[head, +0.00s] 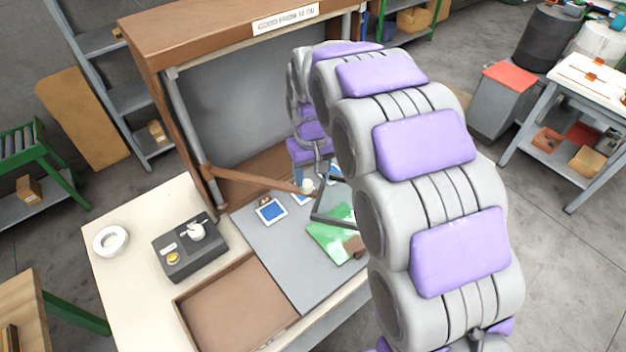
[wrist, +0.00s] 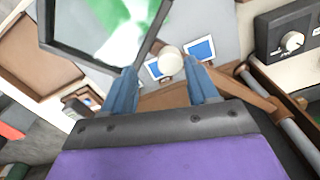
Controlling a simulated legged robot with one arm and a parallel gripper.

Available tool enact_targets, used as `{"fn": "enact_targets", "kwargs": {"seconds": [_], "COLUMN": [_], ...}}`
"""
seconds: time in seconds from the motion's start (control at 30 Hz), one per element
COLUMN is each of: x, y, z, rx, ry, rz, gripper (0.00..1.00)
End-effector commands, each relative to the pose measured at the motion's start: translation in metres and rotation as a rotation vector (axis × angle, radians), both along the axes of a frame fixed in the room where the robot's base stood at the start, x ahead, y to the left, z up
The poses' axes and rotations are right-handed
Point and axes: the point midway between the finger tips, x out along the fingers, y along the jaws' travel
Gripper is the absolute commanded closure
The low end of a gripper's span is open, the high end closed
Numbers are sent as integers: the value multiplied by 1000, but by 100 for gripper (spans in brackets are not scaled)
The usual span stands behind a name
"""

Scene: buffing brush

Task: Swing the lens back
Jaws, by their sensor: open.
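The lens (head: 331,213) is a dark rectangular frame at the end of a wooden swing arm (head: 250,179), over the grey mat. In the wrist view its frame (wrist: 72,48) fills the upper left, with green and white showing through it. A pale round knob (head: 308,186) sits at the joint of arm and frame; it also shows in the wrist view (wrist: 168,60). My gripper (head: 315,176) is open, blue fingers spread. In the wrist view my gripper (wrist: 161,66) has the knob between and slightly beyond its fingertips; I cannot tell whether they touch.
A green sheet (head: 328,238) and blue-and-white cards (head: 270,211) lie on the grey mat (head: 295,268). A brown tray (head: 235,310) is at the front, with a dark control box (head: 190,250) and white ring (head: 110,241) left. A wooden hood (head: 205,30) overhangs the bench.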

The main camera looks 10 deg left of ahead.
Motion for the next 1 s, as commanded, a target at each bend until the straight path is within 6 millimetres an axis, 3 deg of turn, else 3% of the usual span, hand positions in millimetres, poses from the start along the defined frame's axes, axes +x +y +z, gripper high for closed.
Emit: {"fn": "enact_targets", "kwargs": {"seconds": [0.2,0.57,1.0], "x": [-2,-1,-1], "y": [1,-9,-1], "z": [-22,-23,-25], "rx": [-3,9,1], "ry": [5,2,3], "rz": [1,0,1], "gripper": [41,42,84]}}
